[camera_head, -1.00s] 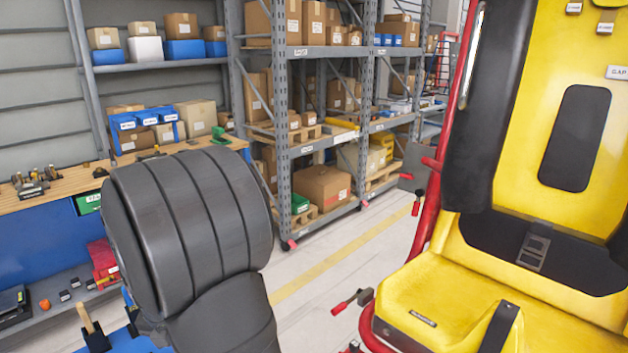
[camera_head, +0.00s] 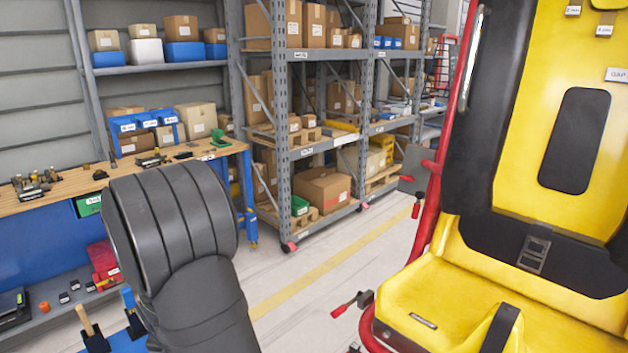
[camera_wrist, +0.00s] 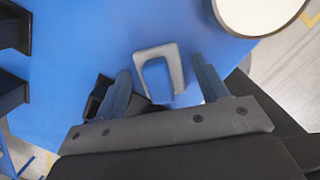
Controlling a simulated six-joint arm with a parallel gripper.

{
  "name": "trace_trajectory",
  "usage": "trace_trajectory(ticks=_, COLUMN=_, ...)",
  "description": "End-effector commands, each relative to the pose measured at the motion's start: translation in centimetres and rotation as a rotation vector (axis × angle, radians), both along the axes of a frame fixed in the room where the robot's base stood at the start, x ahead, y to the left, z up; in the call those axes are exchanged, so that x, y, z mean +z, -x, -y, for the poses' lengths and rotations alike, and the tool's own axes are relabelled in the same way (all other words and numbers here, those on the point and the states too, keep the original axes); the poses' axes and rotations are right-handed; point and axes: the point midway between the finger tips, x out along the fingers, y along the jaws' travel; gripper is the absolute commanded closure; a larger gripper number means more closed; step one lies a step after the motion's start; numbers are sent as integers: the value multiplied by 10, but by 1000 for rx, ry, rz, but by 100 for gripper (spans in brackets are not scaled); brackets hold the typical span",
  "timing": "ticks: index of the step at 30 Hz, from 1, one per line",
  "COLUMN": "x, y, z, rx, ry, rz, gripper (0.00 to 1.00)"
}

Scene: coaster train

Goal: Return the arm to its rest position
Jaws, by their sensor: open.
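My gripper (camera_wrist: 161,68) shows in the wrist view with its two fingers spread apart. No object is clamped between them. The fingers point over a blue surface (camera_wrist: 85,40). A grey U-shaped piece (camera_wrist: 178,62) lies in view between and beyond the fingertips; I cannot tell how far below them it is. In the head view my dark ribbed arm fills the lower left, and my gripper is out of sight there.
A yellow seat (camera_head: 440,290) in a red tube frame (camera_head: 431,205) stands at right. A wooden-topped workbench (camera_head: 60,190) is at left. Shelving (camera_head: 330,142) with boxes stands behind. Open floor (camera_head: 325,275) lies between. A round white-topped object (camera_wrist: 258,10) is at the wrist view's top right.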

Motion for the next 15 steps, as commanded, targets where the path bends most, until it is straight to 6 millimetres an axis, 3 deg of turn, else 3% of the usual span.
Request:
trace_trajectory(ticks=6, x=44, y=0, z=-1, rx=0, ry=-5, rz=4, gripper=33)
trace_trajectory(ticks=15, x=75, y=-7, z=51, rx=-4, ry=-4, rz=3, gripper=33)
